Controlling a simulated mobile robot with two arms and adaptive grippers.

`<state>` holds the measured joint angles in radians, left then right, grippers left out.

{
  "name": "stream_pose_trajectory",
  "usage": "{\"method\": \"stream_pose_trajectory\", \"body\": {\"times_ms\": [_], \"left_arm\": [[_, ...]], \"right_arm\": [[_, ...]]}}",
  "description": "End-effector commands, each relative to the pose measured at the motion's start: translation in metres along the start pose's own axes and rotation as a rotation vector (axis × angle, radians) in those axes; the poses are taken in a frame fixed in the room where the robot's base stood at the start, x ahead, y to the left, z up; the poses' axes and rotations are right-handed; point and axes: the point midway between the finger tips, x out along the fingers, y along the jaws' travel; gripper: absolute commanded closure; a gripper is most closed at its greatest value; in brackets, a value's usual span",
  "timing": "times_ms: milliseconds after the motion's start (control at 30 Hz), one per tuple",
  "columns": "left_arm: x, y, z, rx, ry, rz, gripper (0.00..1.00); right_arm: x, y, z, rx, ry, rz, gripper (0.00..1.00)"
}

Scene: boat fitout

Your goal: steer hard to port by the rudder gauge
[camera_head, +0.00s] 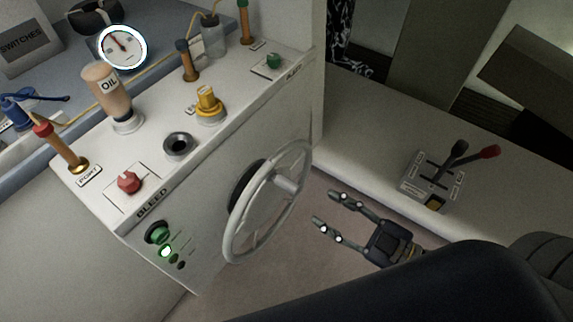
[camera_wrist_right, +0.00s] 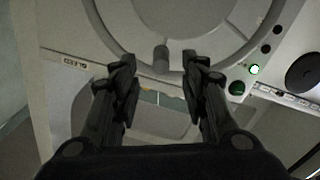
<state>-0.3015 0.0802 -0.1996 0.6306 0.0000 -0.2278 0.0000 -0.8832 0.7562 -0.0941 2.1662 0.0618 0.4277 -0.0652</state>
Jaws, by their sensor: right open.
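The white steering wheel (camera_head: 232,237) stands on the front face of the console, to the left of my right gripper in the head view. Its rim and a knob near the rim also show in the right wrist view, where the wheel (camera_wrist_right: 110,45) fills the top. My right gripper (camera_head: 325,210) is open and empty, apart from the wheel, with its fingers pointing toward it. The round rudder gauge (camera_head: 122,47) with a white face and red needle sits at the back left; the needle points up and slightly left. My left gripper is not in view.
The console top holds an oil bottle (camera_head: 104,88), a red knob (camera_head: 129,182), a yellow valve (camera_head: 209,104) and upright handles. A throttle box (camera_head: 432,182) with black and red levers stands on the right ledge. A dark seat fills the lower right.

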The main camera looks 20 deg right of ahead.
Motion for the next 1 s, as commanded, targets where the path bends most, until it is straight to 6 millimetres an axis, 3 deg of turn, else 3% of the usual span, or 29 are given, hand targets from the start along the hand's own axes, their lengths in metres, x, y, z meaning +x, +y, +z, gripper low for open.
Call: {"method": "stream_pose_trajectory", "body": {"times_ms": [100,267,800,1000], "left_arm": [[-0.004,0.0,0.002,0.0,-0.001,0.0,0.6],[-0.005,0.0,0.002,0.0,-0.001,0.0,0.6],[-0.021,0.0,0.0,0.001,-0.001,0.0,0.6],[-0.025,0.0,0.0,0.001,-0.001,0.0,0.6]], "right_arm": [[0.001,0.0,-0.013,-0.001,0.025,-0.008,0.59],[0.012,0.001,-0.013,-0.002,0.029,-0.007,0.59],[0.084,0.0,-0.016,-0.002,0.028,-0.007,0.59],[0.102,0.0,-0.015,-0.001,0.025,-0.007,0.59]]}}
